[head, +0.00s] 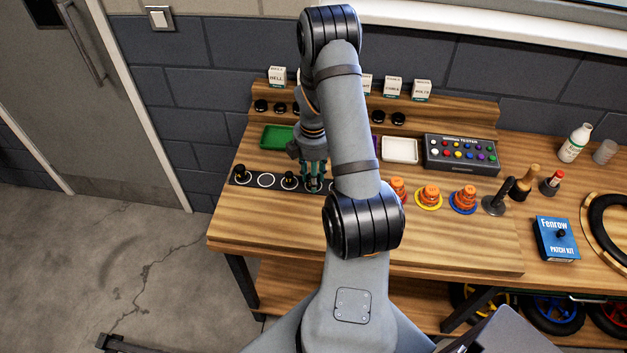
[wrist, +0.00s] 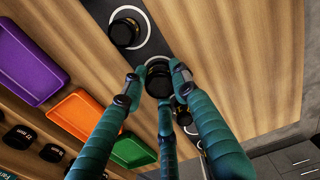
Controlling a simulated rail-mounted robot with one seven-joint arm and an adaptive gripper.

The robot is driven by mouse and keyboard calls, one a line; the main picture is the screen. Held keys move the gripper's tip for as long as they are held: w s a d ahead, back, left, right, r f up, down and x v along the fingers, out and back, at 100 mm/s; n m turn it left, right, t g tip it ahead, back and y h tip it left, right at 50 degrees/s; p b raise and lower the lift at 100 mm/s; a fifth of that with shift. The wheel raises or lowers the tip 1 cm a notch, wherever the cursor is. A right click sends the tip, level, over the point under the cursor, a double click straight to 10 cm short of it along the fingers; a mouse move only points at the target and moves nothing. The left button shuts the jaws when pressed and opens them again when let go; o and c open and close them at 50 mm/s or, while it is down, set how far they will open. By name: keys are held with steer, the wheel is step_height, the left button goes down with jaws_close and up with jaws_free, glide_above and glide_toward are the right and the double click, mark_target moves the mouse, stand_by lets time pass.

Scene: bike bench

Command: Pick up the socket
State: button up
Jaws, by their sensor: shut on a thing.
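My gripper (head: 314,172) is over the dark strip (head: 330,189) of white rings on the bench, mostly behind my own arm in the head view. In the wrist view its teal fingers (wrist: 157,79) are shut on a round black socket (wrist: 158,87), with a fingertip on either side and a third finger below. Whether this socket touches the strip or is lifted is hard to tell. Other black sockets stand on the strip to the left in the head view, one at the far end (head: 241,171) and one closer (head: 289,181), with an empty ring (head: 266,180) between them.
Behind the strip are a green tray (head: 278,137), a white tray (head: 400,150) and, in the wrist view, purple (wrist: 30,65) and orange (wrist: 80,115) trays. Orange cones (head: 429,195), a tester box (head: 461,154) and a patch kit (head: 556,239) are to the right.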

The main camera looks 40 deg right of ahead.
jaws_close()
